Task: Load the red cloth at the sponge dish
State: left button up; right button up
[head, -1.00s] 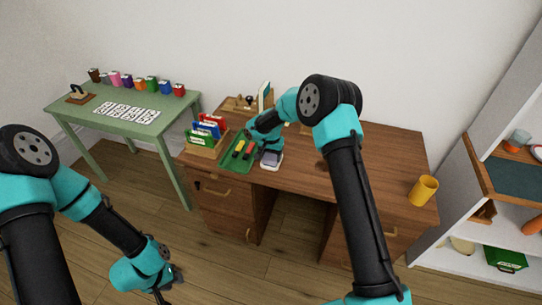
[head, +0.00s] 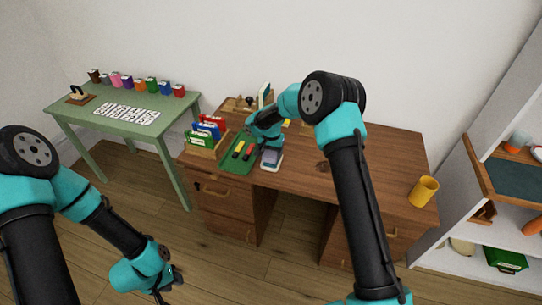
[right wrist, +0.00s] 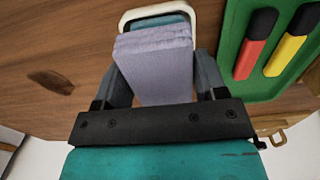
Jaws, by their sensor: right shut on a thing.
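My right gripper (head: 270,148) is shut on a folded lavender-grey cloth (right wrist: 155,60), which hangs between the fingers in the right wrist view. The sponge dish (right wrist: 128,17), white-rimmed with a teal inside, lies just beyond the cloth there, and the cloth covers part of it. In the head view the dish (head: 272,168) sits on the brown desk beside the green tray. I cannot tell whether the cloth touches the dish. I see no red cloth. My left gripper (head: 170,285) is low over the floor at the left, away from the desk; its jaws are unclear.
The green tray (right wrist: 232,75) holds a red and a yellow marker beside the dish. A yellow cup (head: 423,190) is at the desk's right end. The desk's middle (head: 305,175) is clear.

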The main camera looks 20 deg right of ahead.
aim_at(271, 152)
jog(key=shift+r, duration=2.4)
jog(key=s+f+n, duration=0.1)
jog(key=s+n, duration=0.1)
jog(key=s, duration=0.1)
jog(key=s+f+n, duration=0.1)
jog(key=s+n, duration=0.1)
jog(key=s, duration=0.1)
jog(key=s+f+n, duration=0.2)
jog(key=s, duration=0.1)
jog(key=shift+d+n, duration=0.2)
jog(key=shift+n, duration=0.1)
jog(key=shift+w, duration=0.1)
